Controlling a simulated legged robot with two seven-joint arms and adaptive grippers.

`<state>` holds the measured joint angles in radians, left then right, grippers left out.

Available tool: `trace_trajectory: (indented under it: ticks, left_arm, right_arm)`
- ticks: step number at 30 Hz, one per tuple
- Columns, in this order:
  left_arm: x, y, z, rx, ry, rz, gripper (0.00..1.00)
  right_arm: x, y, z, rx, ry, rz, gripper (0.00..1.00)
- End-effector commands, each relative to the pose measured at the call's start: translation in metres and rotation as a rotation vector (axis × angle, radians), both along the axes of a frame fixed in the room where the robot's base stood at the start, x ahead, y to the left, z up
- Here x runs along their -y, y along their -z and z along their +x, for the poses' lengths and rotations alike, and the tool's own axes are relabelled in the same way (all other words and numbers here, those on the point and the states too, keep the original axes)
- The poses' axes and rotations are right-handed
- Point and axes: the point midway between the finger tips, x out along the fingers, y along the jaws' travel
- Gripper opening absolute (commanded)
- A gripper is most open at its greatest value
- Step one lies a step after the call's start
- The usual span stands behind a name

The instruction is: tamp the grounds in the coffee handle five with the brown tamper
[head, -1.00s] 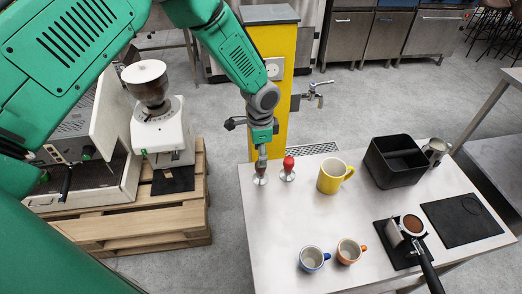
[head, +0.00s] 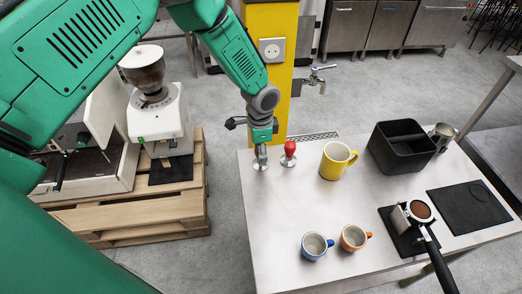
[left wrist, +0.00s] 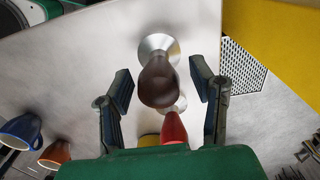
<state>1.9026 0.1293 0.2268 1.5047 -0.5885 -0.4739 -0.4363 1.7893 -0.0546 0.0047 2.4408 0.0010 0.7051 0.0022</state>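The brown tamper stands upright on the table's far left corner. Its metal base (head: 260,166) shows below my left gripper (head: 261,150) in the head view, while the gripper hides most of the handle. In the left wrist view, the brown handle (left wrist: 158,82) is between the two open fingers, with a gap on each side. The coffee handle (head: 433,248) lies at the table's right; its basket holds brown grounds (head: 421,210). It rests on a holder over a black mat (head: 401,241). My right gripper is out of view.
A red tamper (head: 289,151) stands close right of the brown one. A yellow mug (head: 335,161), a black bin (head: 402,150), a metal jug (head: 442,134), a blue cup (head: 314,246) and an orange cup (head: 352,238) stand around. The middle of the table is clear.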

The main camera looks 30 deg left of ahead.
Motion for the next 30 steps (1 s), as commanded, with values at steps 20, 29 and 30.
trace_trajectory:
  ticks: [20, 29, 30]
  left_arm:
    - [0.000, -0.026, 0.001, 0.003, 0.000, 0.000, 0.00]
    - [0.000, -0.049, 0.001, 0.002, 0.000, 0.000, 0.00]
    - [0.000, -0.052, 0.001, 0.001, 0.000, 0.000, 0.00]
  right_arm:
    - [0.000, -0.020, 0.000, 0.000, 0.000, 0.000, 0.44]
    - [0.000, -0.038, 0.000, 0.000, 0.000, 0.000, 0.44]
    - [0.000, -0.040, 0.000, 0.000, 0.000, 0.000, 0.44]
